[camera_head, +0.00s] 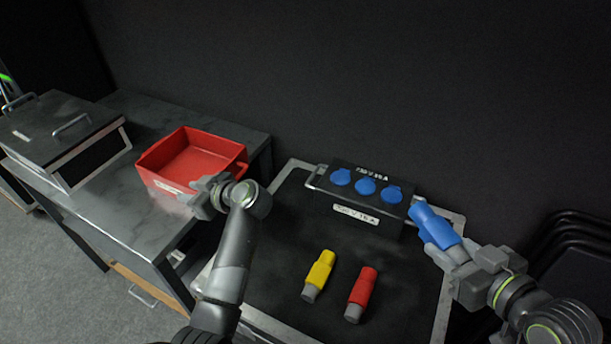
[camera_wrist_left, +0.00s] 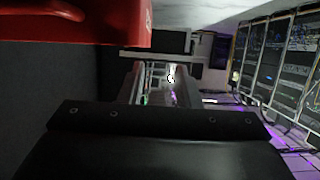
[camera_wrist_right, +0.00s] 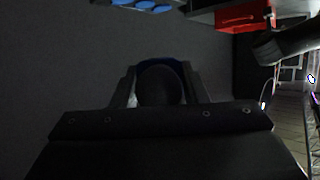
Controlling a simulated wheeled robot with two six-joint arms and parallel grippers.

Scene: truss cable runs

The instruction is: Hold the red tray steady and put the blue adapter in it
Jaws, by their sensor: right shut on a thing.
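The red tray (camera_head: 195,158) stands empty on the grey bench at the left, with a small handle on its right side. It also shows at the top left of the left wrist view (camera_wrist_left: 75,22). My left gripper (camera_head: 208,192) is at the tray's front right corner; in the left wrist view its fingers (camera_wrist_left: 160,88) are apart with nothing between them. Whether it touches the tray I cannot tell. My right gripper (camera_head: 450,256) is shut on the blue adapter (camera_head: 433,225), held tilted at the right of the black work surface. The adapter's dark end faces the right wrist view (camera_wrist_right: 160,85).
A yellow connector (camera_head: 319,272) and a red connector (camera_head: 362,290) lie on the black surface (camera_head: 275,255). A black socket box (camera_head: 360,197) with three blue caps stands behind them. A grey lidded case (camera_head: 62,135) is left of the tray. Dark chairs (camera_head: 575,250) stand at right.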

